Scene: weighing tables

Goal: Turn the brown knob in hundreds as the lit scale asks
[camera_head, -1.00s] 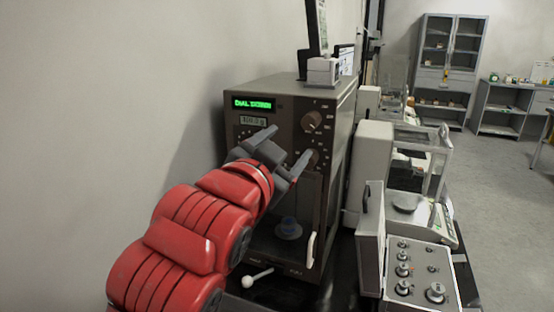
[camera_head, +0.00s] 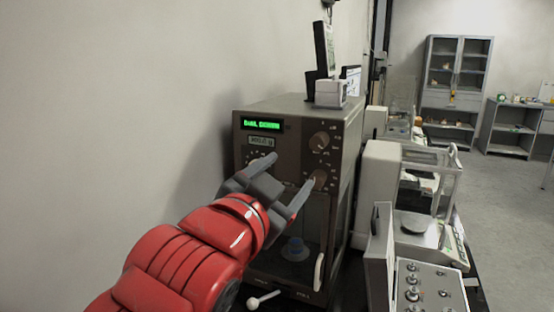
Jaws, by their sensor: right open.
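The brown weighing scale (camera_head: 345,125) stands against the wall with a lit green display (camera_head: 262,125), its text too blurred to read surely. A smaller grey readout (camera_head: 264,141) sits below. One brown knob (camera_head: 320,142) is at the panel's upper right. A second brown knob (camera_head: 320,179) is below it, partly covered by a fingertip of my right gripper (camera_head: 291,169). My right gripper is open and empty in front of the panel; contact with the lower knob cannot be told. My left gripper is not in view.
A blue-grey weight (camera_head: 295,249) sits inside the scale's chamber. A white-knobbed lever (camera_head: 254,302) sticks out at the base. Cabinets (camera_head: 452,90) are far back.

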